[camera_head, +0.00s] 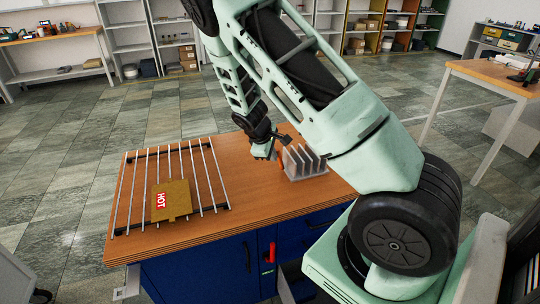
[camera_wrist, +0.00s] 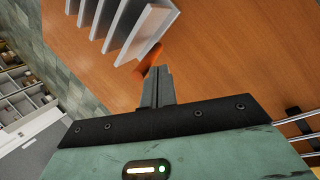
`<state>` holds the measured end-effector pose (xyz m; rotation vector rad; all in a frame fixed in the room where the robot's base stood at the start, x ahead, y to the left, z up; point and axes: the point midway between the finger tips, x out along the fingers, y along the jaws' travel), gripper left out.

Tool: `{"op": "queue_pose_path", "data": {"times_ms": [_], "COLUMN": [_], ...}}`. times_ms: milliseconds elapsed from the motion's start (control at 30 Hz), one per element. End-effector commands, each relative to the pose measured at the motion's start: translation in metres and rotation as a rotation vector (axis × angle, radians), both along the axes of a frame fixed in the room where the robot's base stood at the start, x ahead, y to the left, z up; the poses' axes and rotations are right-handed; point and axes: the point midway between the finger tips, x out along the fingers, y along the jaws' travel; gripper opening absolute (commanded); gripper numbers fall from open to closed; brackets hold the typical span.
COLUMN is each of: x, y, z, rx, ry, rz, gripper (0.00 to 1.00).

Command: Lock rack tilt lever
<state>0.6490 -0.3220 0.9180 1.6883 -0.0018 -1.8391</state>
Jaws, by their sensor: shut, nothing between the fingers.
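A pale grey rack with several upright, parallel plates (camera_head: 304,162) stands on the wooden bench near its right rear part. It also shows at the top of the wrist view (camera_wrist: 142,32). An orange lever (camera_wrist: 149,56) sits at the rack's side, just beyond my fingertips; its lower part is hidden behind them. My gripper (camera_head: 270,152) is left of the rack in the head view, low over the bench. In the wrist view its fingers (camera_wrist: 157,74) are together and empty. I cannot tell whether they touch the lever.
A wire grid (camera_head: 205,175) holding a brown plate marked HOT (camera_head: 172,202) lies at the bench's left. Bench between grid and rack is clear.

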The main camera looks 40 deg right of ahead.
Motion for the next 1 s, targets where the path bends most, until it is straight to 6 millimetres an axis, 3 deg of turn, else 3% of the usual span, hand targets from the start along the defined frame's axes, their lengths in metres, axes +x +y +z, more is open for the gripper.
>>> {"op": "queue_pose_path", "data": {"times_ms": [200, 433, 1000], "x": [-0.001, -0.011, -0.008], "y": [-0.001, -0.022, -0.015], "z": [0.001, 0.009, 0.005], "rx": [0.0, 0.0, 0.0], "ry": [0.0, 0.001, 0.0], "rz": [-0.001, -0.001, 0.001], "gripper": [0.0, 0.0, 0.0]}}
